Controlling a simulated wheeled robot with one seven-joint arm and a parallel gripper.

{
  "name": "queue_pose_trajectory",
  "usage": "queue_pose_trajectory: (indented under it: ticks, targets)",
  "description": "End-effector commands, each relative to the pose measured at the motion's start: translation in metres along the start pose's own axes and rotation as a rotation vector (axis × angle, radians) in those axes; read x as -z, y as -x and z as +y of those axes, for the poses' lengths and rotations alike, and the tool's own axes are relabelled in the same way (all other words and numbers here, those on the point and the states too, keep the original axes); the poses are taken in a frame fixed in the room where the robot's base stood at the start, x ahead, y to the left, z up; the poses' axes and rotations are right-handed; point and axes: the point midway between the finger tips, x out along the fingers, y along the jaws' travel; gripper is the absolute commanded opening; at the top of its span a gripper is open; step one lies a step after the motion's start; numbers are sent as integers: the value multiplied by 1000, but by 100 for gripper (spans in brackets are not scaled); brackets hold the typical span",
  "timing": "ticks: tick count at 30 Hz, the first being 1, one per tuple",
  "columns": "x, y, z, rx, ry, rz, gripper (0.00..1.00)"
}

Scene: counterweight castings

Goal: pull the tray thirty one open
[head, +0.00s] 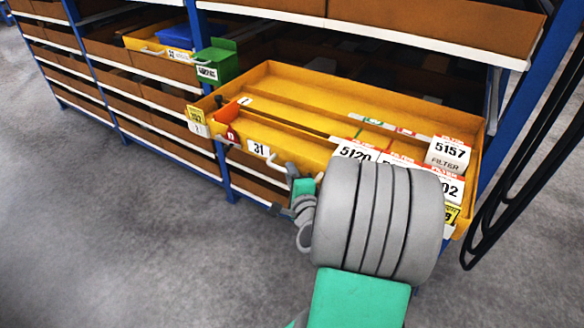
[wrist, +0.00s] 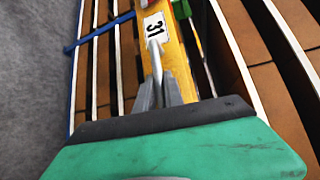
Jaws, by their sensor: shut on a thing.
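The yellow tray (head: 303,152) labelled 31 sticks out from the blue-posted rack, its inside open to view. In the wrist view its yellow front (wrist: 176,60) runs upward past the 31 label (wrist: 154,26). My gripper (head: 291,176) is at the tray's front, shut on the grey handle. In the wrist view my gripper (wrist: 160,88) has its fingers closed around the near end of the handle (wrist: 155,48). My grey wrist hides the right part of the tray front in the head view.
White cards, one marked 5157 (head: 449,151), stand at the tray's right. A green bin (head: 215,63) and another yellow tray holding a blue bin (head: 176,36) are at upper left. Black cables (head: 520,165) hang at the right. The grey floor at left is clear.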

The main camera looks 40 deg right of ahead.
Motion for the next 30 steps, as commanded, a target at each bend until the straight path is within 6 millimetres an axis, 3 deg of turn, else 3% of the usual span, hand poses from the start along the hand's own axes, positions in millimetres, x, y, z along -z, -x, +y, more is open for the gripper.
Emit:
queue_pose_trajectory:
  ticks: [15,16,23,30]
  targets:
    - [7,2,-2,5,-5,22,0]
    - [7,2,-2,5,-5,22,14]
    - [6,2,-1,5,-4,22,33]
    - [6,3,-1,4,-3,20,34]
